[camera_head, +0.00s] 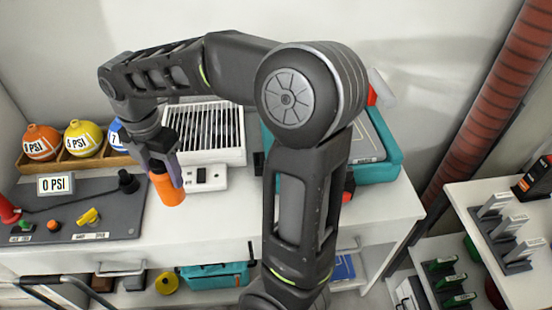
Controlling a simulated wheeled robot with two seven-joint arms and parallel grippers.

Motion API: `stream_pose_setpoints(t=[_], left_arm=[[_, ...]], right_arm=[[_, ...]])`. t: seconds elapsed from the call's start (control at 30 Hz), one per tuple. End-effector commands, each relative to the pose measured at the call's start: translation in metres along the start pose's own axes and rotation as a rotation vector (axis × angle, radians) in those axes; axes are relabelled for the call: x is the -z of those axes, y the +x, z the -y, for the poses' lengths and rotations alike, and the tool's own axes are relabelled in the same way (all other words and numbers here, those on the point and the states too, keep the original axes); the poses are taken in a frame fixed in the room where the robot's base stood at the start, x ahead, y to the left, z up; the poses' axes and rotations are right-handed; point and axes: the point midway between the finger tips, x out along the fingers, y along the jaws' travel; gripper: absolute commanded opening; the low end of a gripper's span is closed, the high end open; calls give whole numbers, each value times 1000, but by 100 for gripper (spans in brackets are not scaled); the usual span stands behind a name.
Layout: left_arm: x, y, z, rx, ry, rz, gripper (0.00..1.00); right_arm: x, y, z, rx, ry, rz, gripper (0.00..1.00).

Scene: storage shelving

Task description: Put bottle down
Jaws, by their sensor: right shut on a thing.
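My right gripper (160,160) is shut on an orange bottle (167,190), near the front of the white table (210,228). The bottle is a little tilted and its upper part is hidden between the fingers. I cannot tell whether its lower end touches the table top. It is just right of the grey control panel (80,222). My left gripper is not in view.
Orange and yellow balls (83,139) sit in a wooden rack at the left. A white grilled device (205,135) stands behind the bottle. A teal case (385,170) is at the right, partly behind my arm. Free table lies right of the bottle.

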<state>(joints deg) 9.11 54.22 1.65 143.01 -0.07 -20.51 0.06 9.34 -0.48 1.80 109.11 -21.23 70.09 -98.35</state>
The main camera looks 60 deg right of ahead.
Motion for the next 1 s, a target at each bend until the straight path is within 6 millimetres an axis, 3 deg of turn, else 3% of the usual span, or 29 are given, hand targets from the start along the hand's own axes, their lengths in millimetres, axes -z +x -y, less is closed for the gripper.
stream_pose_setpoints(t=[0.27, 0.63, 1.0], left_arm=[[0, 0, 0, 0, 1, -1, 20], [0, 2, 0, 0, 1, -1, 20], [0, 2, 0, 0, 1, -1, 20]], right_arm=[[0, 3, 0, 0, 1, 0, 0], [0, 59, 0, 2, 1, -1, 0], [0, 64, 0, 0, 1, 0, 0]])
